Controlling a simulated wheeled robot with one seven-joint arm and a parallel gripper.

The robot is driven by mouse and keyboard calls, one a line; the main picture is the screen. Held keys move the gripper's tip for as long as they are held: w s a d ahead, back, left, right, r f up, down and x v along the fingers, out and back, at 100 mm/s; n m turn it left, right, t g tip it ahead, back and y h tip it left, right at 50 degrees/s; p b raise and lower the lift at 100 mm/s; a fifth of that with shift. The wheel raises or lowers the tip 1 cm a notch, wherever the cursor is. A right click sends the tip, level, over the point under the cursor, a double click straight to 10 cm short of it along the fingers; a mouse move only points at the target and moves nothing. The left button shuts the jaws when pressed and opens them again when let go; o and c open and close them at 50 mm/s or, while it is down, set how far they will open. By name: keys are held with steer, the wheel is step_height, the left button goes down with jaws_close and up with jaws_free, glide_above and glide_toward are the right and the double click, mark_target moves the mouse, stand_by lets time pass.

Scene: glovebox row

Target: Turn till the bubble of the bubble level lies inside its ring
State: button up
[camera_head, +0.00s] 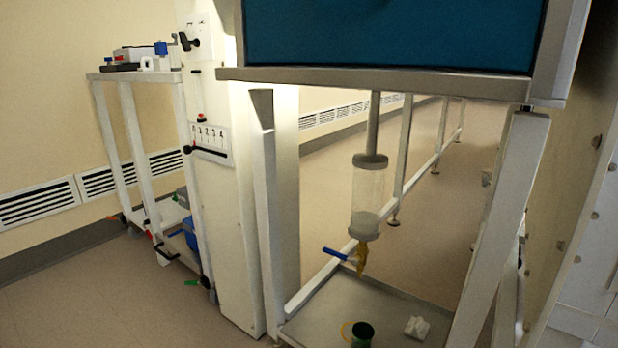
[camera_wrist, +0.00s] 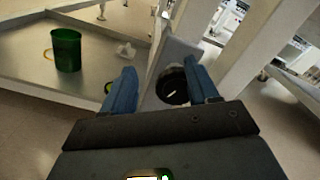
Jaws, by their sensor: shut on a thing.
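My gripper (camera_wrist: 163,88) shows in the wrist view with two blue fingers. It is shut on a round black knob (camera_wrist: 172,86) with a white mark, low at a pale frame post (camera_wrist: 172,58). A small round yellow-green thing (camera_wrist: 108,87), perhaps the bubble level, lies on the tray's corner just left of the left finger, which partly hides it. It is too small to tell where a bubble or ring lies. In the head view my gripper, the knob and the level do not show.
A grey tray (camera_head: 318,313) sits low inside the frame, holding a green mug (camera_head: 362,335) and a white piece (camera_head: 417,327). A clear cylinder (camera_head: 367,195) with a blue-handled tap (camera_head: 336,254) hangs above it. A white rack (camera_head: 128,145) stands at the left. Floor (camera_head: 95,290) is clear there.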

steer(key=shift+w+d+r, duration=0.1)
steer(key=shift+w+d, duration=0.3)
steer(key=shift+w, duration=0.2)
steer(key=shift+w+a+r, duration=0.1)
steer(key=shift+a+r, duration=0.1)
steer(key=shift+s+a, duration=0.15)
steer(key=shift+s, duration=0.05)
steer(key=shift+c, duration=1.3)
steer(key=shift+v, duration=2.9)
jaws_close()
steer(key=shift+a, duration=0.1)
